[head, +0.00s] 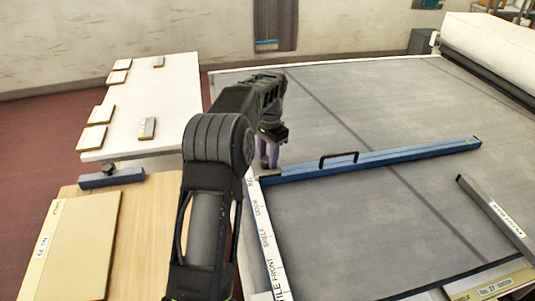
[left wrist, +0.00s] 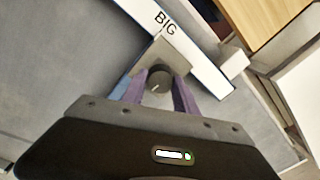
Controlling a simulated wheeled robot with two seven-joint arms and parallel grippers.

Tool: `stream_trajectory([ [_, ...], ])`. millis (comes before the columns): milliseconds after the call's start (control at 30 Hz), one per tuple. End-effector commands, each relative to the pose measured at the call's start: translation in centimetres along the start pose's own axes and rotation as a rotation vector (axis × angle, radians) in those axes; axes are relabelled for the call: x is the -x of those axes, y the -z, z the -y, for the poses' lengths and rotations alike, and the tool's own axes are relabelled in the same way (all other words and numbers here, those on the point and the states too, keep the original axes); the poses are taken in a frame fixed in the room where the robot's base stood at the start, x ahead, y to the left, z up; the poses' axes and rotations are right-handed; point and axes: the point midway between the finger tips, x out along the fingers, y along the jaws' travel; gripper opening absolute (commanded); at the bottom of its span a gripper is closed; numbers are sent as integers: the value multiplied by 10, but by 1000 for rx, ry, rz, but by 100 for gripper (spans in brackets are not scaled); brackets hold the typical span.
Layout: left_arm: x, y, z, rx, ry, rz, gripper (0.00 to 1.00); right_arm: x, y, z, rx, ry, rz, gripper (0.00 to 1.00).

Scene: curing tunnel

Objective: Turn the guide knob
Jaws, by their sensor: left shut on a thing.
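The guide knob (left wrist: 160,80) is a round dark grey knob with a pale mark on its face, on a grey metal plate (left wrist: 172,52). In the left wrist view it sits between the purple fingers of my left gripper (left wrist: 160,95), which is shut on it. In the head view my left gripper (head: 268,158) is at the left end of the blue guide bar (head: 400,156), and the knob is hidden there. The bar has a black handle (head: 338,156). My right gripper is not in view.
A white lettered strip (head: 268,250) runs along the left edge of the grey bed (head: 350,95); its word BIG shows in the left wrist view. A grey lettered bar (head: 492,212) lies at right. A white table (head: 160,100) with several small boards stands at left.

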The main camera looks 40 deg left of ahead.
Motion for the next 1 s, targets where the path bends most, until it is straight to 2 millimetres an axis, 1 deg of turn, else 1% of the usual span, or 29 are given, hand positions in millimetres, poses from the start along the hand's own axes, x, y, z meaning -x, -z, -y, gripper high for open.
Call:
stream_trajectory([
  [33,2,0,0,41,0,3,0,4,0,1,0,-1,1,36],
  [200,2,1,0,202,0,11,0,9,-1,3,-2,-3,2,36],
  [1000,1,1,1,961,1,54,0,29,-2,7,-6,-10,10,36],
])
